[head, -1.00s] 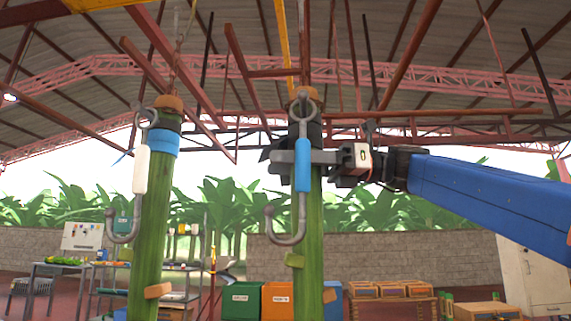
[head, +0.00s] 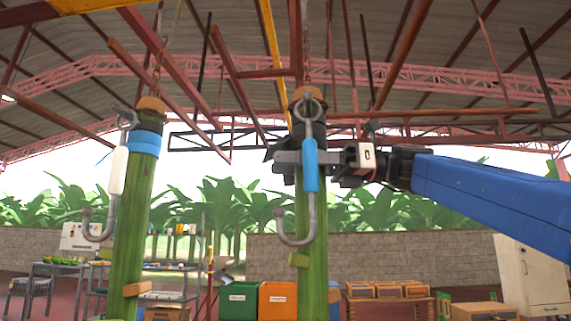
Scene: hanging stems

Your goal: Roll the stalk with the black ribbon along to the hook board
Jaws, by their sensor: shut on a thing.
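The stalk with the black ribbon (head: 311,210) is green and hangs upright from a chain at the centre. Its black ribbon (head: 298,131) is near the top, partly covered by a hook and my gripper. My gripper (head: 295,158) reaches in from the right and is shut on this stalk just below the ribbon. A grey hook with a blue sleeve (head: 311,165) hangs in front of the stalk and hides part of the grip. The hook board cannot be made out.
Another green stalk (head: 133,220) with a blue ribbon (head: 145,143) hangs to the left, with a white-sleeved hook (head: 118,170) in front. A green bin (head: 238,300) and an orange bin (head: 278,300) stand below. Open space separates the two stalks.

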